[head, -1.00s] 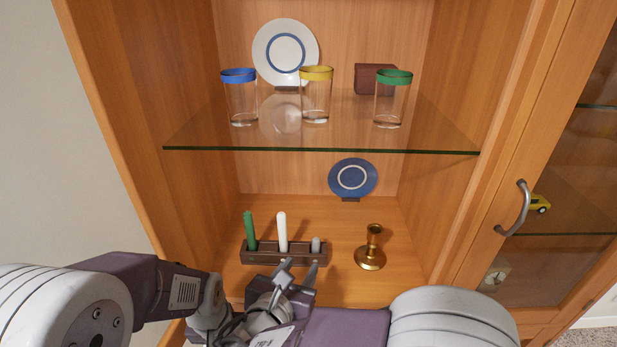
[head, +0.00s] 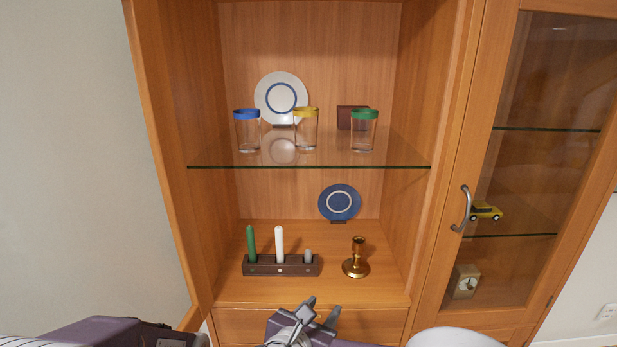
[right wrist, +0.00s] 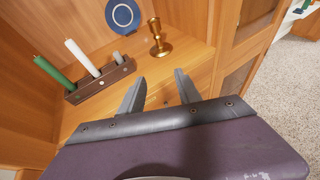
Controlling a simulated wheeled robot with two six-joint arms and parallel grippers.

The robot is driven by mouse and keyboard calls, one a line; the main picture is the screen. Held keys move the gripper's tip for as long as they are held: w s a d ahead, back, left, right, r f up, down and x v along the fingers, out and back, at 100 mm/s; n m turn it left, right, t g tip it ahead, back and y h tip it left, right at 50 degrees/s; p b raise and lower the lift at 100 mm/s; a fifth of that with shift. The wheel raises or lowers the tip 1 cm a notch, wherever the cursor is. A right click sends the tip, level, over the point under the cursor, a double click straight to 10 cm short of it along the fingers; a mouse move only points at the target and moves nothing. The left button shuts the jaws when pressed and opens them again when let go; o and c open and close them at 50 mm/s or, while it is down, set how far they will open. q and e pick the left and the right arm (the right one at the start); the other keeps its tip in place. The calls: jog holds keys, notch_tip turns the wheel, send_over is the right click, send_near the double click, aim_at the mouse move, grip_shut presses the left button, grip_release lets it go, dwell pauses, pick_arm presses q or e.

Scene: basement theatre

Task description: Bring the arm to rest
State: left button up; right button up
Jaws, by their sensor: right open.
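My right gripper (head: 320,312) is in front of the cabinet, below and clear of the lower shelf's front edge. In the right wrist view its two fingers (right wrist: 160,92) stand apart with nothing between them. A dark candle rack (head: 262,269) on the lower shelf holds a green candle (head: 251,243), a white candle (head: 279,244) and a short grey one (head: 308,256). A brass candlestick (head: 356,258) stands empty to the right of the rack.
A glass shelf (head: 310,167) above bears three glasses with blue (head: 246,131), yellow (head: 305,131) and green (head: 364,131) rims. A white plate (head: 281,82) and a blue plate (head: 340,202) stand behind. A glazed door with a handle (head: 464,209) is at the right.

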jog(key=s+d+f+m+g+h, duration=0.1)
jog(key=d+f+m+g+h, duration=0.2)
jog(key=d, duration=0.6)
jog(key=s+d+m+g+h, duration=0.1)
jog(key=d+m+g, duration=0.25)
jog(key=d, duration=0.55)
jog(key=s+d+f+m+g+y, duration=0.4)
jog(key=s+d+f+m+g, duration=0.25)
jog(key=s+f+m, duration=0.4)
jog(key=a+f+m+t+y, duration=0.2)
jog(key=a+m+y, duration=0.3)
jog(key=a+m, duration=0.4)
jog(key=m, duration=0.5)
jog(key=shift+f+y, duration=0.3)
jog(key=shift+y, duration=0.1)
